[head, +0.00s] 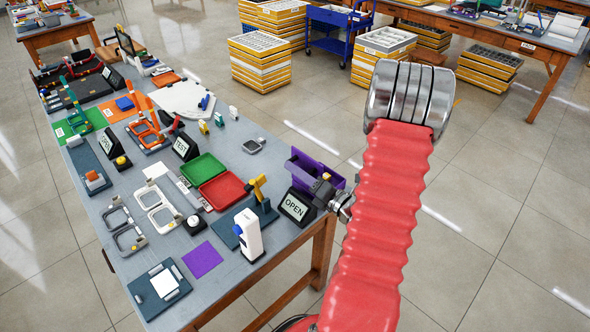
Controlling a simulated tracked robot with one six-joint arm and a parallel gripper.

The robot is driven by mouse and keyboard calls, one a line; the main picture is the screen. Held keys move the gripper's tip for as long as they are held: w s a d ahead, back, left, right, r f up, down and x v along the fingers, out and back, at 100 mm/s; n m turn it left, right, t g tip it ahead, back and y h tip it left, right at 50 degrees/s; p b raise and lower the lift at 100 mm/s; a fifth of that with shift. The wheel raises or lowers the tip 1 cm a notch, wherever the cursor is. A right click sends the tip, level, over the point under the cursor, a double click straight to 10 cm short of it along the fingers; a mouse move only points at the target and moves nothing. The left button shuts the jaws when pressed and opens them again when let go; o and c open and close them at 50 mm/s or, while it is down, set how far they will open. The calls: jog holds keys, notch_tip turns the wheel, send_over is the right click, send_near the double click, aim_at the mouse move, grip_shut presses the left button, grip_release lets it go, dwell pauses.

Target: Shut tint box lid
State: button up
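No box in view carries a readable tint label, so I cannot tell for sure which one is the tint box. A purple open-topped box (311,171) stands at the right edge of the near table; its lid cannot be made out clearly. My gripper (325,190) is small and dark in the head view, at the end of my red-sleeved arm. It appears right beside or in front of the purple box's near right side. I cannot tell whether it touches the box. Its fingers are too small and partly hidden to show whether they are open.
Green (203,168) and red (223,190) trays lie left of the purple box. Fixtures crowd the table (215,285). Open floor (500,230) lies right.

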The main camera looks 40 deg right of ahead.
jog(key=shift+w, duration=0.75)
jog(key=shift+c, duration=0.2)
jog(key=c, duration=0.7)
jog(key=shift+r, duration=0.1)
grip_shut()
